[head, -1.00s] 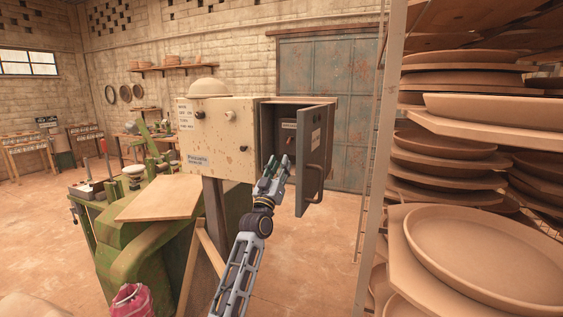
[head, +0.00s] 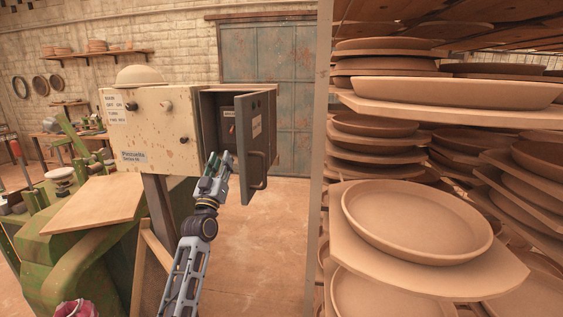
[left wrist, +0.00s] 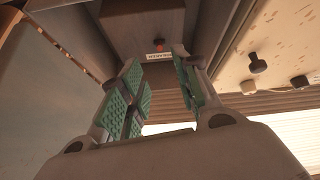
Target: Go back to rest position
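My left gripper (head: 218,170) is raised in front of the open control box (head: 148,128), just below and left of its open door (head: 257,146). In the left wrist view its two green-padded fingers (left wrist: 165,85) stand apart with nothing between them. Past the fingertips, the box's dark inside shows a small red part (left wrist: 158,43) above a label. My right gripper is in neither view.
A tall rack (head: 322,200) with clay dishes (head: 418,222) on boards fills the right side. A green machine (head: 75,245) with a flat board (head: 90,204) stands at lower left. Clear floor (head: 265,240) lies between box and rack. A metal door (head: 268,75) is behind.

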